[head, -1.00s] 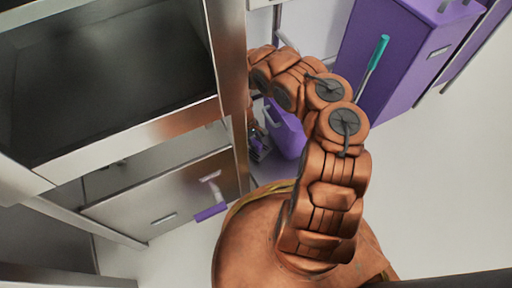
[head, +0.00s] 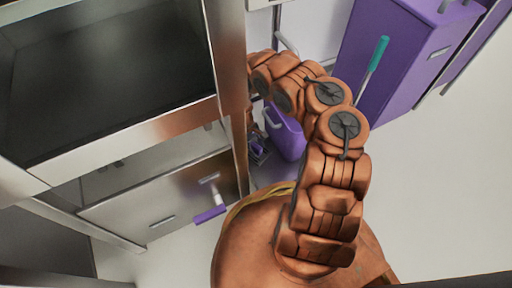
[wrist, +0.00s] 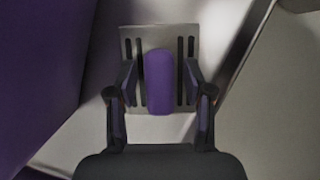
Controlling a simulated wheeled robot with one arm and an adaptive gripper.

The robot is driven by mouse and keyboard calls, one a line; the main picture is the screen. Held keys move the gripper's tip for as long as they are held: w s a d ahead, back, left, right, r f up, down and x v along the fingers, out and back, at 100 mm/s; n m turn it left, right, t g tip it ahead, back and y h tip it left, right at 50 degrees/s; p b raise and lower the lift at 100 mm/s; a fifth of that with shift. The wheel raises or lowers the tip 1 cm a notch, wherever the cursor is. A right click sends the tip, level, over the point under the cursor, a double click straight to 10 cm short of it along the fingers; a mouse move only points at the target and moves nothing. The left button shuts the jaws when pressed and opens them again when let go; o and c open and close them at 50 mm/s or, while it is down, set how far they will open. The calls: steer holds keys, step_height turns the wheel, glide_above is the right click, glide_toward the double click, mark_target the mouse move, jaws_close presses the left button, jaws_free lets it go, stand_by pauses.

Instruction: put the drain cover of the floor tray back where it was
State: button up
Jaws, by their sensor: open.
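The drain cover (wrist: 134,48) shows in the wrist view as a flat grey metal plate with dark slots and a rounded purple grip in its middle. My gripper (wrist: 160,82) is open, with one dark finger on each side of the purple grip. Gaps show between the fingers and the grip. In the head view a small purple and grey piece shows low beside the cabinet, mostly behind my arm; I cannot tell its parts apart. I cannot make out the floor tray or its drain opening for certain.
A steel cabinet (head: 130,135) with an open dark compartment stands at left. A purple bin (head: 287,132) stands close behind my arm. A large purple cabinet (head: 405,50) is at upper right. A purple-handled tool (head: 209,215) is by the lower steel panel. Pale floor at right is clear.

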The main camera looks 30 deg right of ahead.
steer(key=shift+r, duration=0.1)
steer(key=p+v, duration=0.5)
steer(key=v, duration=0.7)
